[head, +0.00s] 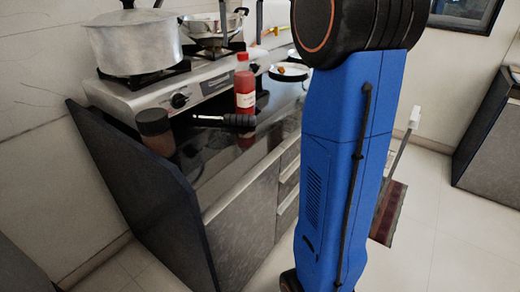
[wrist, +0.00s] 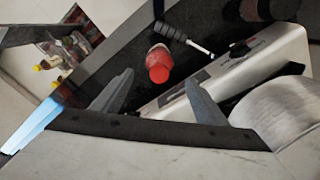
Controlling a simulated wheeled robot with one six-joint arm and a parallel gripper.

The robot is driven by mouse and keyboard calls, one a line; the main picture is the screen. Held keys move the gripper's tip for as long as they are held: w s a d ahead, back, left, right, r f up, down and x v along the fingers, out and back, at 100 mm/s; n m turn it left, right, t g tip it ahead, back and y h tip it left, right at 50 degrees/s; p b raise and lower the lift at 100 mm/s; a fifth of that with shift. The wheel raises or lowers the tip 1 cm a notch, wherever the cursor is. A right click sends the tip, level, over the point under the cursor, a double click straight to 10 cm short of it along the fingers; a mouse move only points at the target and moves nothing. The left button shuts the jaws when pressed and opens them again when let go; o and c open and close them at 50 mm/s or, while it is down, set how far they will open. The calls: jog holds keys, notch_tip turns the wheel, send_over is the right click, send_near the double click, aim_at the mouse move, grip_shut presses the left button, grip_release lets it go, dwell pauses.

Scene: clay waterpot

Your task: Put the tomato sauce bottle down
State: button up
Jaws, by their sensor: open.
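The red tomato sauce bottle (head: 245,88) stands upright on the dark counter (head: 262,140) beside the stove front in the head view. In the wrist view the bottle (wrist: 158,63) shows red cap first, between and a little beyond the fingertips. My gripper (wrist: 159,78) is open, with a grey finger on either side and clear gaps to the bottle. No finger touches it that I can see. My gripper does not show in the head view, where my blue arm covers the right of the counter.
A black-handled utensil (head: 225,120) lies close to the bottle. A dark-lidded jar (head: 155,132) stands to the left. The stove (head: 160,95) holds a large pot (head: 134,45) and a pan (head: 212,28). A plate (head: 290,71) lies farther back.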

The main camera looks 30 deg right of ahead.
jog(key=s+a+f+n+t, duration=0.1)
jog(key=s+a+f, duration=0.3)
jog(key=s, duration=0.3)
jog(key=s+a+f+n+t, duration=0.1)
jog(key=s+a+f, duration=0.4)
jog(key=s+f, duration=0.2)
jog(key=shift+s+n, duration=0.3)
jog(key=shift+s, duration=0.35)
jog(key=s+a+f+t, duration=0.1)
jog(key=s+f, duration=0.4)
jog(key=f, duration=0.1)
jog(key=s+a+f+n+t, duration=0.1)
jog(key=s+a+f, duration=0.1)
jog(key=s+f, duration=0.3)
jog(key=s+a+f+n, duration=0.1)
jog(key=s+f, duration=0.3)
jog(key=f, duration=0.4)
jog(key=shift+s+a+t, duration=0.2)
jog(key=shift+s+t, duration=0.2)
jog(key=shift+c, duration=1.3)
jog(key=shift+s+f, duration=0.1)
jog(key=shift+f, duration=0.15)
jog(key=shift+c, duration=0.9)
